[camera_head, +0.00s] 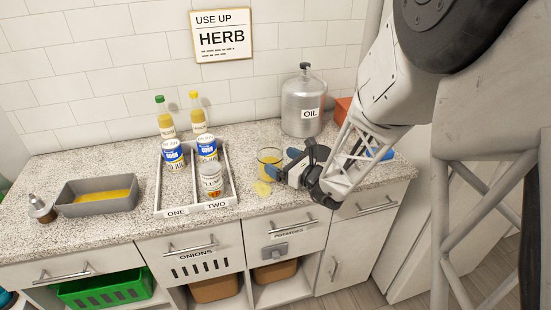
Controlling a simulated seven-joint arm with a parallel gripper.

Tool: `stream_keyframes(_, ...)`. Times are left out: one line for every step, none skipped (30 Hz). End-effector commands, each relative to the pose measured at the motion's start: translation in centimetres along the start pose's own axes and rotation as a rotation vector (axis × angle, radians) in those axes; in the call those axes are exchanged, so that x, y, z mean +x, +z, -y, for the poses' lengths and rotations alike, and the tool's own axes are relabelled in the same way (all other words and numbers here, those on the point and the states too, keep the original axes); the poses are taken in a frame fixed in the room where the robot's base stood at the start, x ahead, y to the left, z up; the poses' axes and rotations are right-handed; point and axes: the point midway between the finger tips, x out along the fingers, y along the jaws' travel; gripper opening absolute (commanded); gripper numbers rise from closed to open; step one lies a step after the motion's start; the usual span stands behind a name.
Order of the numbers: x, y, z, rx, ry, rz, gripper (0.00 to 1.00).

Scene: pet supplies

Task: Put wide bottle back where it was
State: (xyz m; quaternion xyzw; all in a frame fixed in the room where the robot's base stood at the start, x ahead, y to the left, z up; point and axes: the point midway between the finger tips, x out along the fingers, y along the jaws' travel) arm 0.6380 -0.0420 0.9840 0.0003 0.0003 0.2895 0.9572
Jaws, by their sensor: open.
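No single thing is clearly marked as the wide bottle. A wide silver vessel labelled OIL (303,105) stands upright at the back of the counter. A squat white-labelled container (211,181) stands in the front of the right compartment, marked TWO, of a divided tray (177,214). Slim bottles with a green cap (166,117) and a yellow cap (197,114) stand behind the tray. My gripper (288,168) is open, low over the counter, just right of a glass with yellow contents (269,161). I cannot tell whether it touches the glass.
Blue-and-white cans (172,155) (207,148) stand in the back of each compartment. A grey pan (97,196) with yellow contents and a small dark-topped bottle (40,208) are left. A yellow patch (262,188) lies before the glass. Red and blue things are partly behind my arm.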

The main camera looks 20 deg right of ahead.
Motion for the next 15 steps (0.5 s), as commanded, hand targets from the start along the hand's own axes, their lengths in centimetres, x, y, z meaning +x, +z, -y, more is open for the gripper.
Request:
stream_keyframes(-0.7,0.1,0.1,0.0,-0.002,0.001,1.0)
stream_keyframes(-1.1,0.1,0.0,0.0,-0.002,0.001,1.0)
stream_keyframes(-1.6,0.1,0.0,0.0,-0.002,0.001,1.0)
stream_keyframes(-2.0,0.1,0.0,0.0,-0.002,0.001,1.0)
stream_keyframes(-2.3,0.1,0.0,-0.001,-0.002,0.001,1.0)
stream_keyframes(-2.8,0.1,0.0,-0.001,-0.002,0.001,1.0)
stream_keyframes(-3.1,0.1,0.1,-0.001,-0.002,0.001,1.0)
stream_keyframes(-3.5,0.1,0.1,0.0,-0.003,0.001,1.0)
stream_keyframes(-4.0,0.0,0.1,0.0,-0.003,0.0,1.0)
stream_keyframes(-4.3,0.0,0.0,0.0,-0.002,0.0,1.0)
stream_keyframes(-4.7,0.0,0.0,0.0,-0.002,0.0,1.0)
stream_keyframes(-5.1,0.0,0.0,0.0,-0.002,0.001,1.0)
stream_keyframes(-5.4,0.1,0.1,0.0,-0.003,0.002,1.0)
stream_keyframes(-5.7,0.1,0.1,-0.001,-0.002,0.002,1.0)
stream_keyframes(-6.1,0.1,0.0,-0.001,-0.002,0.001,1.0)
